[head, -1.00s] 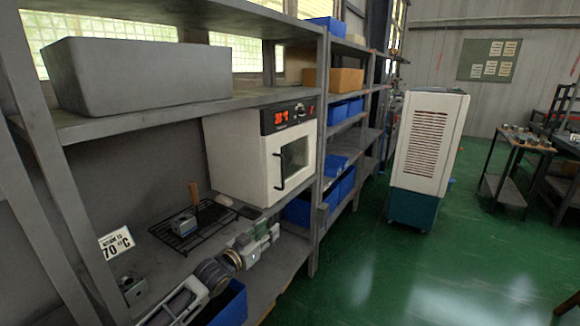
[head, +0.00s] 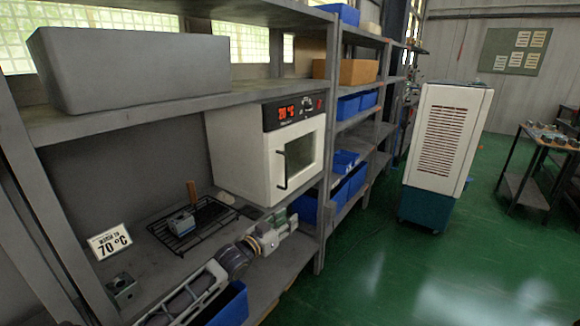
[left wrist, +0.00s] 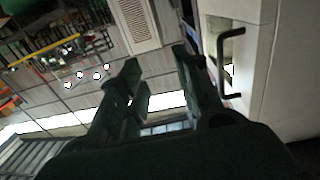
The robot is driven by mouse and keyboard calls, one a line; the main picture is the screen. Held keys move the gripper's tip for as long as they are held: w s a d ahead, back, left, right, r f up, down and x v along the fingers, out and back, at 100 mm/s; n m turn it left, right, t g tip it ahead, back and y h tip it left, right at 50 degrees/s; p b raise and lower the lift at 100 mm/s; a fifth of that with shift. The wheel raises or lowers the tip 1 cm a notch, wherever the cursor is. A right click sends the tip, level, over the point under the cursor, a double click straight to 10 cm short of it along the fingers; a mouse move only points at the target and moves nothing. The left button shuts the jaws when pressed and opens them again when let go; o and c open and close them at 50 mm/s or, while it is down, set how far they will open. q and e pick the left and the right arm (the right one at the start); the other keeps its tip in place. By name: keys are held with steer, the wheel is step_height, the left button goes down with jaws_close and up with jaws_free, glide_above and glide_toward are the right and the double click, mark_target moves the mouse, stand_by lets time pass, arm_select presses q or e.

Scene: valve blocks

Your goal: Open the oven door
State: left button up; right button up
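The white oven (head: 240,150) stands on the shelf, with a black control panel and red display at its top. Its front door (head: 302,155) with a dark window looks shut. The black door handle (head: 282,170) is upright on the door's left side; it also shows in the left wrist view (left wrist: 232,62). My left gripper (head: 287,218) is below and in front of the oven, apart from the handle. In the left wrist view its fingers (left wrist: 158,70) are spread with nothing between them, and the handle is to their right. My right gripper is not in view.
A black wire rack (head: 195,222) with a small block and a wooden-handled tool lies left of the oven. A card (head: 110,241) reads 70 °C. A shelf post (head: 328,150) stands close right of the oven. Open green floor lies to the right.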

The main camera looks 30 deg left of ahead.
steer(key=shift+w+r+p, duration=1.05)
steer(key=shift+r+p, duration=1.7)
steer(key=shift+p, duration=0.05)
arm_select(q)
step_height(320, 180, up, 12)
steer(key=w+a+n+t+y+p, duration=0.1)
steer(key=w+a+n+y+p, duration=0.1)
steer(key=a+p, duration=0.15)
steer(key=a+y, duration=0.2)
steer(key=a+f+n+g+p, duration=0.1)
steer(key=a, duration=0.1)
steer(key=shift+s+a+y, duration=0.1)
steer(key=shift+s+y, duration=0.1)
steer(key=shift+y, duration=0.2)
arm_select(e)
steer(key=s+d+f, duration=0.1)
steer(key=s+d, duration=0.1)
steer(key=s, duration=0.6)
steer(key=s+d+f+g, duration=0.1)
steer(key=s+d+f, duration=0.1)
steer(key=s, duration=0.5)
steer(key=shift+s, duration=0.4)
arm_select(q)
steer(key=shift+w, duration=0.2)
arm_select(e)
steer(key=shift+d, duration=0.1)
